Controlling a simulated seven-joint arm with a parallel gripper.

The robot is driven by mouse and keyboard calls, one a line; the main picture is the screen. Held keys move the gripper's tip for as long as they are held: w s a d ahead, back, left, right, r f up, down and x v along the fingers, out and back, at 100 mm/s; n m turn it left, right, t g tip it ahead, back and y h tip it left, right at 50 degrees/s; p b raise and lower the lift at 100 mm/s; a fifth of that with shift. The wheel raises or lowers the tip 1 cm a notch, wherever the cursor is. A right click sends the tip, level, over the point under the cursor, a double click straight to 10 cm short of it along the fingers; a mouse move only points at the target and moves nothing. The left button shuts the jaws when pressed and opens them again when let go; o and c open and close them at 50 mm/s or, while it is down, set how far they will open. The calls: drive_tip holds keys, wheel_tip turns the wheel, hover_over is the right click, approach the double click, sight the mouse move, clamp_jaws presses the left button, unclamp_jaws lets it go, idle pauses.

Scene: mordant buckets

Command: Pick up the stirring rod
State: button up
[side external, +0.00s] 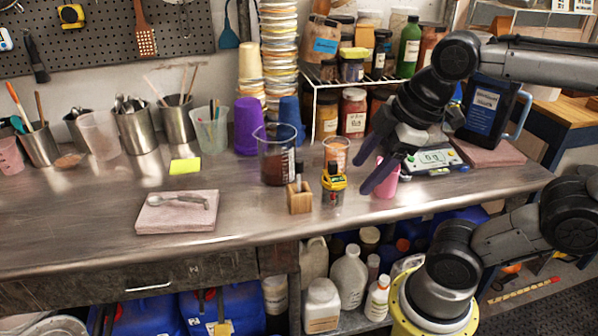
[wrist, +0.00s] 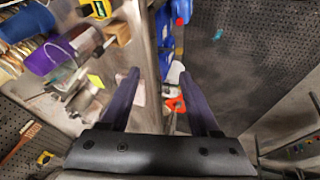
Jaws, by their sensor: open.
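I cannot single out a stirring rod for certain. Thin sticks and handles (side external: 187,82) stand in a steel cup (side external: 177,121) at the back left, and more handles (side external: 18,105) stand in another steel cup (side external: 40,146) at the far left. A metal spoon (side external: 180,200) lies on a folded pinkish cloth (side external: 150,218) at the front left. My gripper (side external: 374,165) is open, its purple fingers apart above the bench's right part, well right of the cups. In the wrist view the fingers (wrist: 162,95) hold nothing between them.
Purple (side external: 247,126) and blue cups stand behind. The bench's front middle is clear.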

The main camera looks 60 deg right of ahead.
drive_tip(key=w+d+r+n+g, duration=0.1)
drive_tip(key=w+d+r+n, duration=0.1)
drive_tip(key=w+r+n, duration=0.3)
drive_tip(key=n+g, duration=0.4)
drive_tip(key=n, duration=0.1)
hover_over(299, 171)
wheel_tip(299, 171, down, 4)
drive_tip(key=f, duration=0.6)
drive_tip(key=d+f, duration=0.1)
drive_tip(key=f, duration=0.2)
drive_tip(key=shift+w+f, duration=0.1)
drive_tip(key=shift+w, duration=0.25)
drive_tip(key=shift+f, duration=2.95)
clamp_jaws()
